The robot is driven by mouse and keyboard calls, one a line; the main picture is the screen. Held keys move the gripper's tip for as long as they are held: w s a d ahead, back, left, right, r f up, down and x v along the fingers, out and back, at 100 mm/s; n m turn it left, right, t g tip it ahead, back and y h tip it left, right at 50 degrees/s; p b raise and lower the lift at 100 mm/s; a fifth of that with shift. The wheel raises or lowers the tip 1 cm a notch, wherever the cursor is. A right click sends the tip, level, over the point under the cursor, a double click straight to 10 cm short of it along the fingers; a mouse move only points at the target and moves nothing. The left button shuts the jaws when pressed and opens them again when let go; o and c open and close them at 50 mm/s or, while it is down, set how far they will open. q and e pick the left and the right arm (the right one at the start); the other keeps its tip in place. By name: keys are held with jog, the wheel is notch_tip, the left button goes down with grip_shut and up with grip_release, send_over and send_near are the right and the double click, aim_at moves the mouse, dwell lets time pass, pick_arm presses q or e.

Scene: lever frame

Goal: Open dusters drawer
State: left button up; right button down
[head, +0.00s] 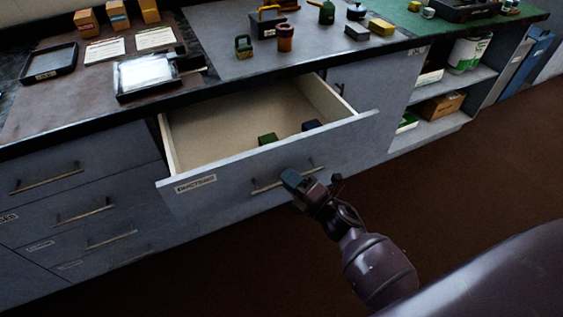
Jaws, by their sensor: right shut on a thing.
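The dusters drawer (245,186) is pulled well out of the grey cabinet in the head view. My left gripper is not in view.
Closed drawers with bar handles (85,212) are at the left. The counter above holds a black tray (48,62), boxes, cards and several small tools. Open shelves (437,128) stand at the right. The brown floor (480,165) before the cabinet looks clear.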

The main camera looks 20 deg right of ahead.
jog(key=s+p, duration=0.1)
jog(key=s, duration=1.2)
jog(key=shift+s+d+p, duration=0.25)
jog(key=shift+s+p, duration=0.15)
jog(key=c, duration=1.2)
grip_release()
jog(key=v, duration=1)
jog(key=shift+s, duration=0.35)
jog(key=shift+d, duration=0.15)
